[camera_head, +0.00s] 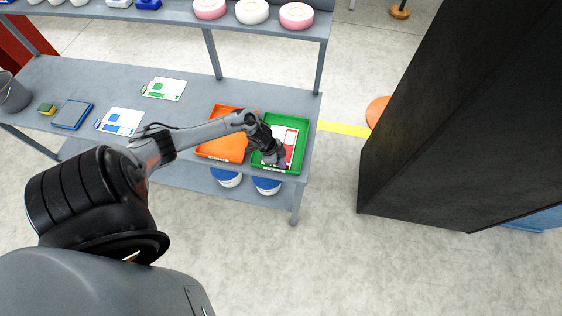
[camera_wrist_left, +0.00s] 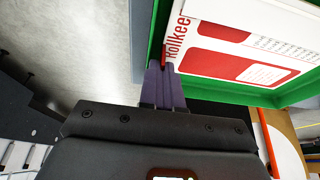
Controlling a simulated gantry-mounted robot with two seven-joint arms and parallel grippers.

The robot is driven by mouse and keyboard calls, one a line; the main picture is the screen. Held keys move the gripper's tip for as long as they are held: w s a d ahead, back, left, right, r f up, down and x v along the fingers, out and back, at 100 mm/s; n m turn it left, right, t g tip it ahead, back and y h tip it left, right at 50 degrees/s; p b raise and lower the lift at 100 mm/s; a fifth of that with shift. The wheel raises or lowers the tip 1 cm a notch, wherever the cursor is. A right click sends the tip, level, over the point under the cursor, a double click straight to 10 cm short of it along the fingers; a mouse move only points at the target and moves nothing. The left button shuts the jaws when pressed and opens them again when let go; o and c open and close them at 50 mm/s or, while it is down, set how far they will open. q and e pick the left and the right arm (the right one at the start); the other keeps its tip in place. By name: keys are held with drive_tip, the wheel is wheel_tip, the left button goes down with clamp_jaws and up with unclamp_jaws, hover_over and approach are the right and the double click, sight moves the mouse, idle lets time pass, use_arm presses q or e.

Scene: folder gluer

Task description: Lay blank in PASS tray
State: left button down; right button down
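The blank (camera_head: 290,136), a white card with red panels, lies within the outline of the green tray (camera_head: 303,143) at the right end of the table. I cannot read the tray's front label. My left gripper (camera_head: 277,162) is over the tray's front part, at the near edge of the blank. In the left wrist view its purple fingers (camera_wrist_left: 163,68) are closed together on the edge of the blank (camera_wrist_left: 245,48), beside the green tray wall (camera_wrist_left: 157,30). Whether the blank rests fully on the tray floor is hard to tell. My right gripper is not in view.
An orange tray (camera_head: 222,147) stands directly left of the green one. Cards with green (camera_head: 164,89) and blue (camera_head: 120,121) print lie farther left on the grey table. A tall black cabinet (camera_head: 440,120) stands right, with open floor between.

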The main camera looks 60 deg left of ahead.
use_arm(q)
drive_tip(key=c, duration=1.4)
unclamp_jaws()
drive_tip(key=shift+w, duration=0.1)
drive_tip(key=shift+o, duration=0.7)
drive_tip(key=shift+r, duration=0.1)
drive_tip(key=shift+c, duration=0.7)
drive_tip(key=shift+o, duration=0.5)
drive_tip(key=shift+d+r, duration=0.1)
drive_tip(key=shift+c, duration=0.3)
